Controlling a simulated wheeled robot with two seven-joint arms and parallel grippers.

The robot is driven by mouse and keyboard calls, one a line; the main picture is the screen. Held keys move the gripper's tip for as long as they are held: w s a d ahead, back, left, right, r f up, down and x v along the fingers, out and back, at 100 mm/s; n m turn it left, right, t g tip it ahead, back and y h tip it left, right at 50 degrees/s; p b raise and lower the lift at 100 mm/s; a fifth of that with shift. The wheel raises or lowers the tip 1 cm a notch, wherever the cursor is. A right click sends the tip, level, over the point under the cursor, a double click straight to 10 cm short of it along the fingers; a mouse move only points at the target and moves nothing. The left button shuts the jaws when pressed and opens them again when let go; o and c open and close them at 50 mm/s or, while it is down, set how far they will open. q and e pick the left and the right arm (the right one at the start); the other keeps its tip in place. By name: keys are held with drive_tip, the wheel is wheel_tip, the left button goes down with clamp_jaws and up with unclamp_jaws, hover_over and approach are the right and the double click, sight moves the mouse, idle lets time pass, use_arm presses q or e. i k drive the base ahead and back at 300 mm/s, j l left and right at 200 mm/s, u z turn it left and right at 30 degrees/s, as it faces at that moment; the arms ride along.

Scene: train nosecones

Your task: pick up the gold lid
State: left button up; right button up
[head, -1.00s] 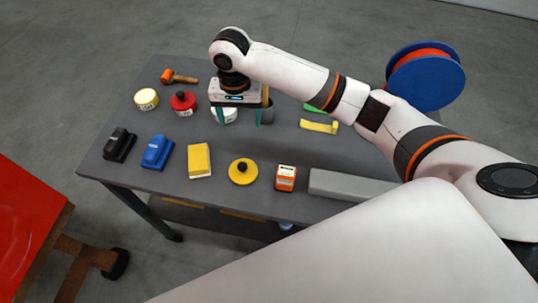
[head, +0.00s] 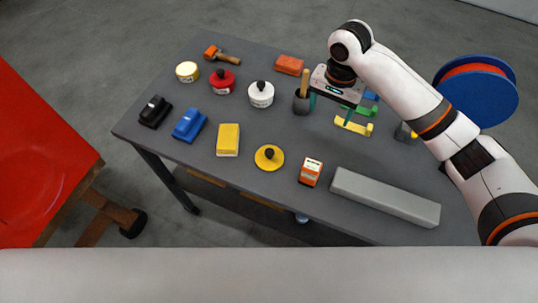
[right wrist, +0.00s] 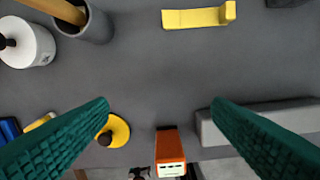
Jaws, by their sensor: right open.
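The gold lid (head: 269,157) is a flat yellow disc with a black knob, lying on the grey table near its front edge. In the right wrist view the lid (right wrist: 118,130) is at the lower left, partly covered by the left green finger. My right gripper (head: 330,108) is above the table, behind and to the right of the lid. Its green fingers (right wrist: 159,105) are spread wide with nothing between them. My left gripper is not in view.
An orange-and-white box (head: 311,171) stands right of the lid, and a yellow block (head: 228,140) lies left. A long grey bar (head: 385,197) lies farther right. A grey cup (head: 302,104) holding a wooden handle and a yellow bracket (head: 354,125) are near the gripper.

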sight(268, 157)
drive_tip(key=k+j+u, duration=0.15)
drive_tip(key=u, duration=0.3)
drive_tip(key=k+j+u, duration=0.4)
drive_tip(key=i+l, duration=0.1)
